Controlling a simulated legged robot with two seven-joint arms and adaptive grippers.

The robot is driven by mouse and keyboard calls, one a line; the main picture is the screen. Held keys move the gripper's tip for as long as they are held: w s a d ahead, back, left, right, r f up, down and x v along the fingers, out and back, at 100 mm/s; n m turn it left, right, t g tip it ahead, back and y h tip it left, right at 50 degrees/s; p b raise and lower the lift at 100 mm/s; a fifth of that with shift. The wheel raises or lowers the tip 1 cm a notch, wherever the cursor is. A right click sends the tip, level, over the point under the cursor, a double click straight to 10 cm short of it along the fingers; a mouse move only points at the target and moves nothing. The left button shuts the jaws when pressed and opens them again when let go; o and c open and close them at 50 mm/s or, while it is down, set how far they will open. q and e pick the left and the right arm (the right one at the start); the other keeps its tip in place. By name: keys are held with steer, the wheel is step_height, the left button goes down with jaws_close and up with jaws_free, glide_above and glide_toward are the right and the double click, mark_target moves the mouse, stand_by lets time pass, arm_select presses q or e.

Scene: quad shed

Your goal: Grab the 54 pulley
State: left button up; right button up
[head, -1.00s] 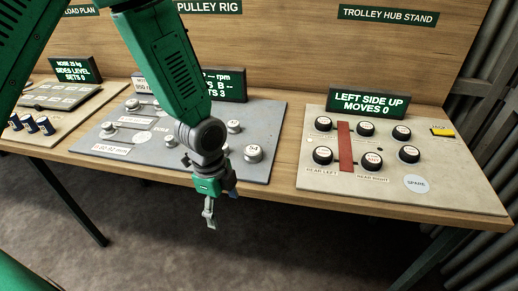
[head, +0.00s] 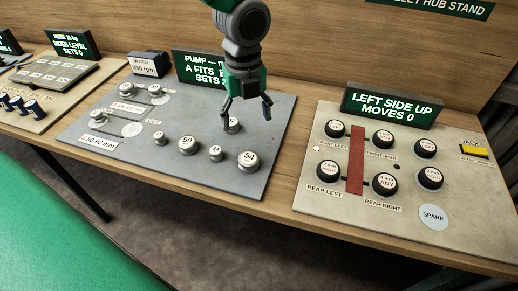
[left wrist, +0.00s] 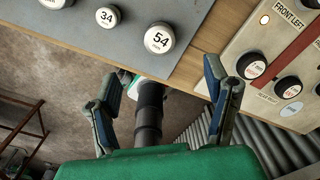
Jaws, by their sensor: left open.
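The 54 pulley (head: 248,160) is a round silver disc with a white numbered top, at the front right corner of the grey pulley board (head: 150,178). It also shows in the left wrist view (left wrist: 159,38), beyond the fingertips and left of the middle. My left gripper (head: 247,112) is open and empty. In the head view it appears above the board, over a partly hidden pulley (head: 232,125) behind the 54 one. It is apart from the 54 pulley. My right gripper does not show.
The 50 pulley (head: 187,145) and a smaller pulley (head: 216,153) stand left of the 54 one. The hub board (head: 400,220) with several black knobs lies to the right. A pump sign (head: 200,68) stands behind. The wooden bench's front edge is close.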

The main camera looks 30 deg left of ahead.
arm_select(q)
glide_above(250, 158)
steer(key=a, duration=0.1)
step_height(250, 158, down, 5)
steer(key=shift+a+r, duration=0.1)
steer(key=shift+a, duration=0.05)
steer(key=f, duration=0.1)
steer(key=d+f, duration=0.2)
steer(key=shift+w+f+b, duration=0.2)
steer(key=shift+f+b, duration=0.05)
steer(key=shift+b, duration=0.1)
steer(key=shift+s+f, duration=0.1)
steer(key=shift+f, duration=0.25)
steer(key=f, duration=0.1)
steer(key=a+f, duration=0.1)
steer(key=f, duration=0.1)
steer(key=shift+s+a+f, duration=0.25)
steer(key=shift+f, duration=0.15)
steer(key=shift+w+a+f, duration=0.15)
steer(key=shift+f, duration=0.35)
steer(key=shift+d+r, duration=0.15)
steer(key=shift+d, duration=0.5)
steer(key=c, duration=1.3)
